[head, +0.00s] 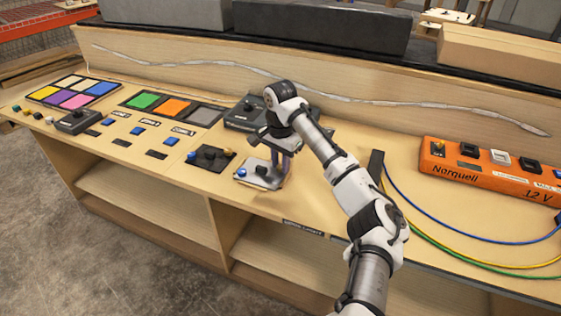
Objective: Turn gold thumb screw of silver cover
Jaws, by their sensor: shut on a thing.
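The silver cover (249,180) is a small bright plate on the wooden console. It has a blue knob (241,172) at its left and a black knob (261,171) near its middle. My gripper (279,170) points down at the right side of the cover, with its fingers closed there. It is shut on the gold thumb screw, which the fingers hide from view.
A dark plate (209,165) with blue, black and gold knobs lies just left of the cover. A black box (245,114) stands behind. The orange power strip (480,168) and blue, yellow and green cables are at the right. Coloured panels (75,92) are far left.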

